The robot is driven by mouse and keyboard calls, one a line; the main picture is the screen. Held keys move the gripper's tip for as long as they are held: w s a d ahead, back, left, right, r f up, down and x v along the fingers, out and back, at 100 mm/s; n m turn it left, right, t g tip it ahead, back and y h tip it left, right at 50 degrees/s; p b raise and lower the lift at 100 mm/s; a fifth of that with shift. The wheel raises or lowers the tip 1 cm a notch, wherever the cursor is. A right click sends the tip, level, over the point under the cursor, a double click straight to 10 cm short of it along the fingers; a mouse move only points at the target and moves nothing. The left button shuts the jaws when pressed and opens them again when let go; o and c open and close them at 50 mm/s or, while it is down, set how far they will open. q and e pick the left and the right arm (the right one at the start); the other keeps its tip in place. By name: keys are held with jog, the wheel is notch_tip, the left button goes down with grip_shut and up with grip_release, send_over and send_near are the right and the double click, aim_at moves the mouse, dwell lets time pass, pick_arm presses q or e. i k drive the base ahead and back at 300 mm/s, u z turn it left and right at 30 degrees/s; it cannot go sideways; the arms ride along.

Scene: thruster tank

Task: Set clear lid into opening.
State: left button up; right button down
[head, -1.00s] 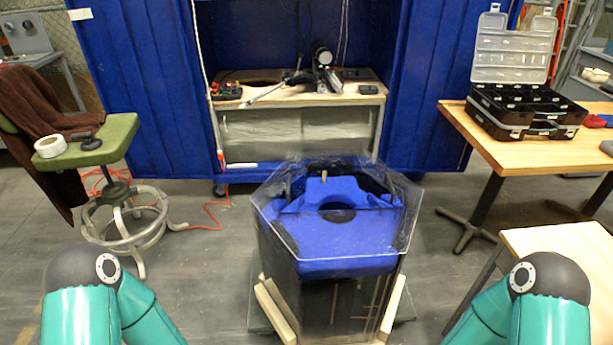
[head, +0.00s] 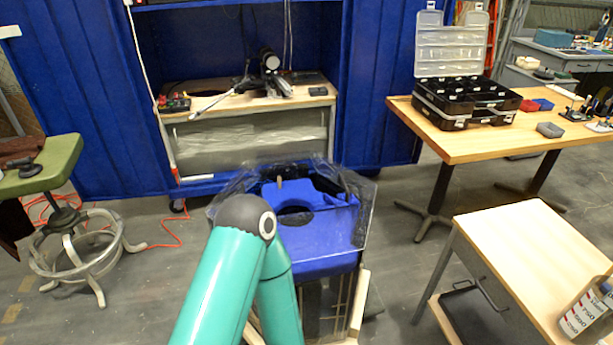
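A clear-walled tank (head: 362,222) stands on the floor in the middle of the head view, with a blue insert (head: 325,230) inside its top. A round dark opening (head: 297,209) shows in the blue part. Clear sheet edges surround the top; I cannot tell whether a separate lid is among them. On the wooden table at the right, a black case (head: 466,106) stands open with its clear, divided cover (head: 450,45) upright. My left arm's teal links rise in front of the tank and hide its lower left side. Neither gripper is in view.
A low wooden-topped table (head: 535,245) with a bottle (head: 585,315) stands at the near right. The wooden table (head: 445,143) is behind it. A green stool (head: 45,170) is at the left. A workbench (head: 250,135) stands behind the tank. Floor shows between tank and tables.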

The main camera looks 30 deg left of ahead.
aim_at(294, 183)
jog(key=u, duration=0.45)
jog(key=i, duration=0.15)
jog(key=z, duration=1.9)
jog(key=k, duration=2.65)
jog(key=z, duration=1.25)
jog(key=i, duration=0.1)
jog(key=u, duration=3.1)
jog(key=i, duration=1)
jog(key=z, duration=0.2)
